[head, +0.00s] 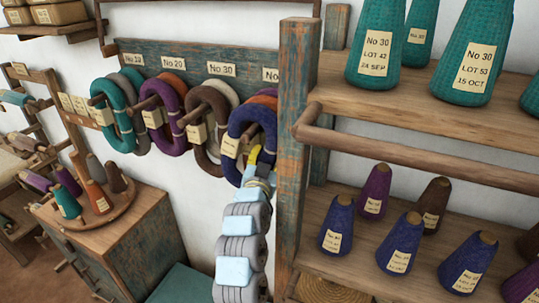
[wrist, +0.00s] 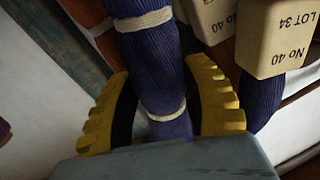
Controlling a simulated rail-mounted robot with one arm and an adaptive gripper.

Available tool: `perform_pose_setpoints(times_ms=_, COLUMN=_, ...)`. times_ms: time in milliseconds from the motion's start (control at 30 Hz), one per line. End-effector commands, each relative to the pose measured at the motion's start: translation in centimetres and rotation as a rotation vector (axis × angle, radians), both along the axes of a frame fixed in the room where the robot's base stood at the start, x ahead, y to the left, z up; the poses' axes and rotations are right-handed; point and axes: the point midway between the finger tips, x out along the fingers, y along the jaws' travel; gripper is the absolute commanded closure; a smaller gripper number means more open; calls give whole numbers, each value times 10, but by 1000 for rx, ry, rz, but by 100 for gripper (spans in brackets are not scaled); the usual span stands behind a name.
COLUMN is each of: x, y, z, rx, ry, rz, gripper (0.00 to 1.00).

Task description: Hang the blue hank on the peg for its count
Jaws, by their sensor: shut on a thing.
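The blue hank (head: 240,118) is a dark blue ring with pale ties at the right end of the peg board (head: 200,62), over an orange hank (head: 266,101). A brown peg (head: 250,134) shows at its opening; I cannot tell whether the hank's weight rests on it. My gripper (head: 254,156) is at the ring's lower right side. In the wrist view, its yellow fingers (wrist: 165,108) are shut on the blue hank (wrist: 150,60), one on each side. A tag reading No 40, LOT 34 (wrist: 283,38) is close by. The label above this peg is partly hidden by a post.
Teal (head: 122,115), purple (head: 160,120) and brown (head: 205,125) hanks hang on pegs to the left. A wooden post (head: 297,130) and shelf rail (head: 400,152) stand close on the right. Yarn cones fill the shelves. A cabinet (head: 130,245) with a bobbin tray is lower left.

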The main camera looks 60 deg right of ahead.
Motion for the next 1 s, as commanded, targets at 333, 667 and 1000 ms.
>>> perform_pose_setpoints(times_ms=333, x=1, y=0, z=-3, rx=5, ry=3, rz=1, gripper=19)
perform_pose_setpoints(times_ms=667, x=-1, y=6, z=-2, rx=3, ry=1, rz=1, gripper=19)
perform_pose_setpoints(times_ms=1000, x=-12, y=52, z=-5, rx=1, ry=1, rz=3, gripper=19)
